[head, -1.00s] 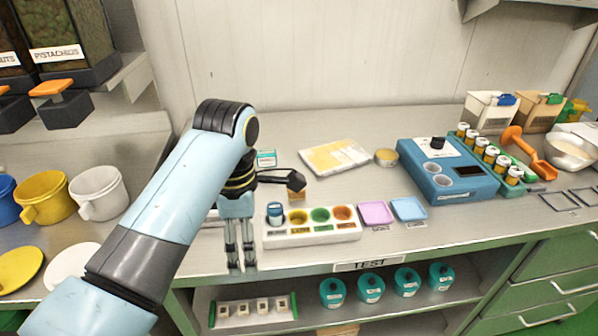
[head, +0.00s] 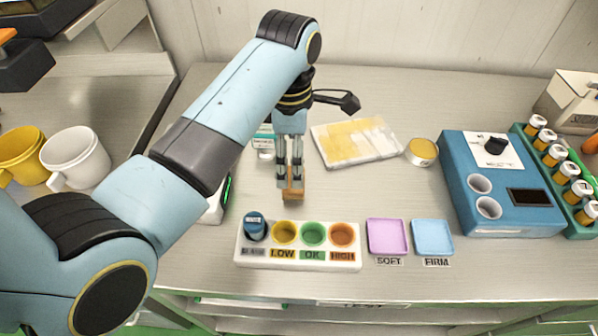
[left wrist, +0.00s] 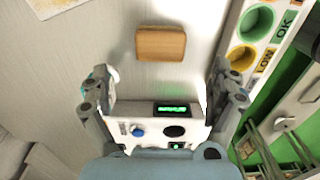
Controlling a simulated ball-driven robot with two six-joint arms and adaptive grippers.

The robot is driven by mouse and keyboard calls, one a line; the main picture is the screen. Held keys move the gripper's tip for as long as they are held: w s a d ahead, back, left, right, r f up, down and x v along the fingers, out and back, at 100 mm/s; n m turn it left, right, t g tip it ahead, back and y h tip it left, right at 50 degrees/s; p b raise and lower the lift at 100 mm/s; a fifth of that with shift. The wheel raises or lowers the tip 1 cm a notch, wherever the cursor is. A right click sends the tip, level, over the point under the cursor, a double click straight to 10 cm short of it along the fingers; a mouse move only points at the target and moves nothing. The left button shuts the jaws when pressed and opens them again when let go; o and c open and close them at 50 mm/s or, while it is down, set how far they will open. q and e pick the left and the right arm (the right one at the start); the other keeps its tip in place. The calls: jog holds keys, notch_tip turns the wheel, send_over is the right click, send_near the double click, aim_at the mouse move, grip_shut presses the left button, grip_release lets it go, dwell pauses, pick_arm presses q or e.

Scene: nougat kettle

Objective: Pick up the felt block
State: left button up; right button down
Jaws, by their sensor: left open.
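The brown felt block (head: 292,195) lies on the steel worktop behind the white tray of cups. It shows whole in the left wrist view (left wrist: 160,43) as a flat tan rectangle with rounded corners. My left gripper (head: 290,180) points down at the block in the head view, its fingers covering part of it. In the left wrist view the fingers (left wrist: 164,84) are spread wide with nothing between them, and the block is ahead of the tips. My right gripper is not in view.
The white tray (head: 240,250) with colored cups stands just in front. A white device (head: 214,208) with a green display is left of the block. A pale yellow slab (head: 355,142) and a blue machine (head: 500,185) stand to the right. Pink and blue dishes are front right.

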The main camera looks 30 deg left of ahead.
pick_arm(q)
notch_tip(320, 180, down, 2)
jog(key=shift+f, duration=0.45)
notch_tip(320, 180, down, 5)
jog(key=shift+r+p, duration=0.1)
jog(key=shift+p, duration=0.3)
jog(key=shift+d, duration=0.1)
jog(key=c, duration=1.4)
jog(key=shift+o, duration=0.2)
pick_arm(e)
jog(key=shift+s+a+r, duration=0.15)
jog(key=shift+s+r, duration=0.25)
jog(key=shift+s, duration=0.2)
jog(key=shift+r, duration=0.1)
